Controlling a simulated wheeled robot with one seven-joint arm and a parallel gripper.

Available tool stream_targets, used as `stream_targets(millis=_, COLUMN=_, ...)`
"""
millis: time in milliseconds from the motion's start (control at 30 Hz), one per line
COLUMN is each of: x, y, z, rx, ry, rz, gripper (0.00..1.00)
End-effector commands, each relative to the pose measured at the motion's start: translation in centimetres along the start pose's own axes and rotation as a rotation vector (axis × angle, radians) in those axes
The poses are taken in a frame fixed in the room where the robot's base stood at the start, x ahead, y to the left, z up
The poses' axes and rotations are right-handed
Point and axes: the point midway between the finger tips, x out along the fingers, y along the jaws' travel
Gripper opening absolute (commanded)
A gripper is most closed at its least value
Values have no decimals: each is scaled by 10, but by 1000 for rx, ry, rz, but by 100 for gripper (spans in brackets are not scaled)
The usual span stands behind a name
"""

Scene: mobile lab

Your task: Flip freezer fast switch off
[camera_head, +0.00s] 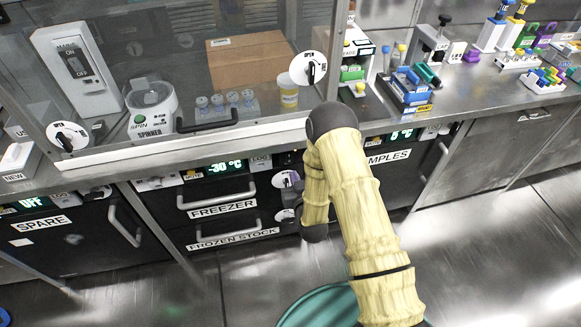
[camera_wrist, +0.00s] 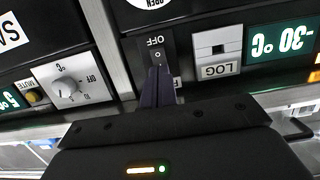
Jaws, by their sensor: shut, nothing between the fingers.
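The freezer (camera_head: 222,208), a dark drawer unit with a green -30 °C display (camera_head: 225,167), stands under the bench in the head view. The wrist view is upside down and shows its fast switch (camera_wrist: 157,50), a small dark rocker with an OFF label, left of the LOG panel (camera_wrist: 217,50). My gripper (camera_wrist: 158,72) is shut and empty, its dark fingertips at the switch. They cover part of the switch and its lettering. I cannot tell whether they touch it or which way it is set. My arm hides this spot in the head view.
A temperature dial (camera_wrist: 67,87) on the neighbouring unit and the freezer's round OPEN latch plate (camera_wrist: 152,3) lie close to my gripper. The spare unit (camera_head: 75,238) stands left of the freezer. The floor in front is mostly clear.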

Motion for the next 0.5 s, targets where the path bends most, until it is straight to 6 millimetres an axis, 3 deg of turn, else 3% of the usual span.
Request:
stream_targets(millis=300, x=47, y=0, z=1, rx=0, ry=0, rz=0, gripper=0)
stream_targets(millis=500, x=57, y=0, z=1, rx=0, ry=-2, rz=0, gripper=0)
